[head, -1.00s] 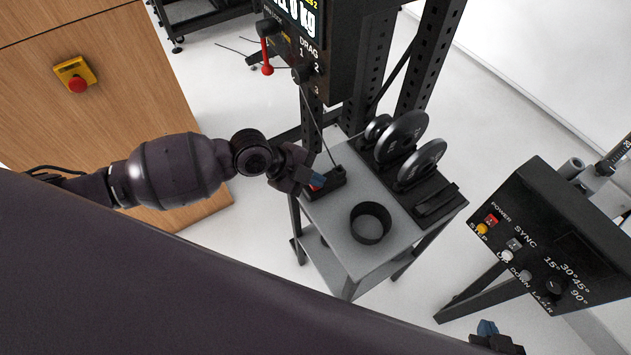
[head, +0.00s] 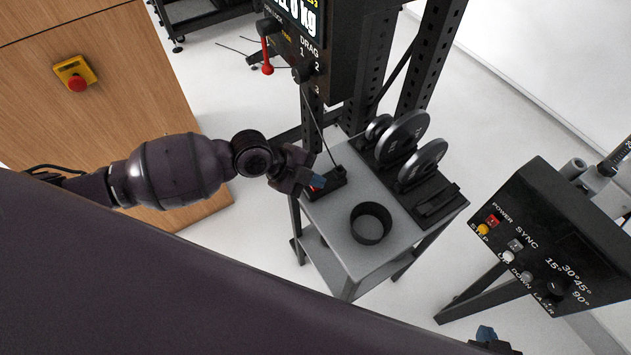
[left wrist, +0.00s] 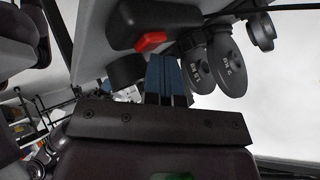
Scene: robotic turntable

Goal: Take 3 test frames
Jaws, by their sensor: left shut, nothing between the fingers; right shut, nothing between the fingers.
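A small black box (head: 334,184) with a red button lies on the left part of the grey cart top. The red button (left wrist: 150,41) shows clearly in the left wrist view, just beyond the fingertips. My right gripper (head: 487,333) is shut and empty at the bottom edge, partly cut off.
The cart (head: 335,235) also bears a black ring-shaped cup (head: 371,222) and a rack of black weight discs (head: 422,164). A black control panel (head: 535,245) with buttons and a knob stands at right. A black post unit with a display (head: 320,60) rises behind the cart.

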